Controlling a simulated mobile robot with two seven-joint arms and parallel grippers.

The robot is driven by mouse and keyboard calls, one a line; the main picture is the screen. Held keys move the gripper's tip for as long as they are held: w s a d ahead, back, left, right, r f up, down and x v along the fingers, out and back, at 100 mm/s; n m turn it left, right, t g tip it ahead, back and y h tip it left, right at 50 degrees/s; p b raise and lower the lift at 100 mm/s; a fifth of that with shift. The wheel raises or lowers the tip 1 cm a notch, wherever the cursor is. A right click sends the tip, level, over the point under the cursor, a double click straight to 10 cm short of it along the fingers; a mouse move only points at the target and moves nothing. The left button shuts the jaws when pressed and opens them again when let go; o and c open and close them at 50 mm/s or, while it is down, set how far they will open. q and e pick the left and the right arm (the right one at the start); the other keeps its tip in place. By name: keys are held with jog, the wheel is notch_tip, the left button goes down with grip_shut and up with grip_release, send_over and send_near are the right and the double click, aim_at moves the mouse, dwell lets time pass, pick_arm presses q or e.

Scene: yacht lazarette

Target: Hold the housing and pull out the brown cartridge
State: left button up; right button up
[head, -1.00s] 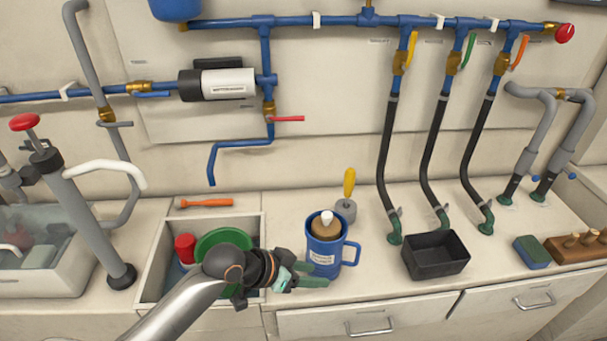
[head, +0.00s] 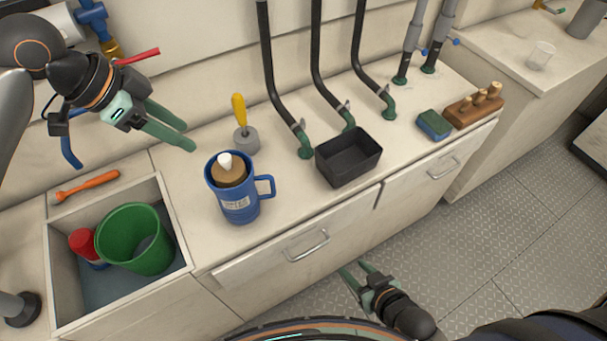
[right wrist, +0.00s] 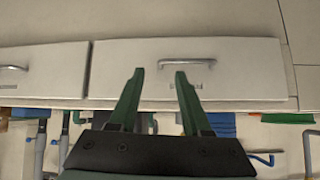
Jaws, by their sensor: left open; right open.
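The blue housing (head: 237,207) is a mug-like body with a side handle and a label, standing upright on the counter in the head view. The brown cartridge (head: 228,175) sits in its open top, with a white knob (head: 225,161) on it. My left gripper (head: 184,136) is open and empty, up and to the left of the housing. My right gripper (head: 357,272) is open and empty, low in front of the drawers, right of the housing. In the right wrist view its fingers (right wrist: 158,75) are apart, with a drawer front beyond them.
A sink (head: 180,230) with a green bucket (head: 137,240) and a red-topped item (head: 84,243) is left of the housing. A yellow-handled tool (head: 243,125) stands behind it. A black bin (head: 350,172) and hoses stand to the right. Drawer handles (head: 307,245) stick out in front.

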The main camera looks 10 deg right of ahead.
jog(key=w+r+n+t+y, duration=0.3)
jog(key=w+r+t+y, duration=0.25)
jog(key=w+r, duration=0.55)
jog(key=w+a+n+g+y, duration=0.1)
jog(key=w+a+n+y, duration=0.1)
jog(key=a, duration=0.2)
jog(key=w+a+n+g+y, duration=0.2)
jog(key=a, duration=0.3)
jog(key=w+a+n+g+y, duration=0.2)
jog(key=w+a+y, duration=0.1)
jog(key=a, duration=0.2)
jog(key=shift+w+a+r, duration=0.1)
jog(key=shift+a+r, duration=0.1)
jog(key=shift+r, duration=0.2)
jog(key=shift+c, duration=0.3)
grip_shut()
dwell(0.4)
dwell(0.3)
dwell(1.9)
